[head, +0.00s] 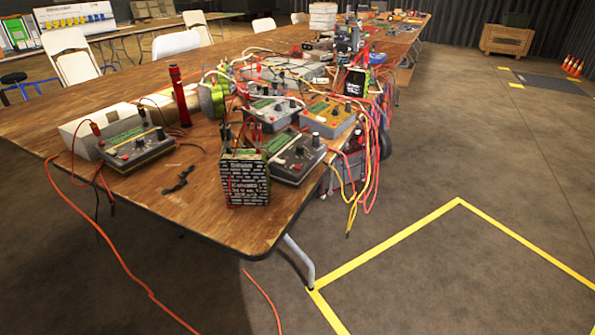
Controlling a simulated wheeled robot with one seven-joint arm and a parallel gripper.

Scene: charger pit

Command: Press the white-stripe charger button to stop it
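Several chargers with knobs and cables sit on the near end of a wooden table. A dark grey charger (140,150) is at the left, with a pale yellowish stripe along its lower edge. Another dark grey charger (297,157) is right of centre, partly behind a black battery pack (245,180) with white markings. A lighter grey charger (268,115) and a yellow-orange charger (327,117) stand behind it. I cannot tell for sure which has a white stripe, and the buttons are too small to make out. My gripper is not in view.
A beige box (85,138), a red flashlight (179,95) and a small black object (178,181) are on the wooden table (215,225). Red and yellow cables (365,170) hang over its right edge; an orange one (110,245) hangs left. Floor inside the yellow tape (400,237) is clear.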

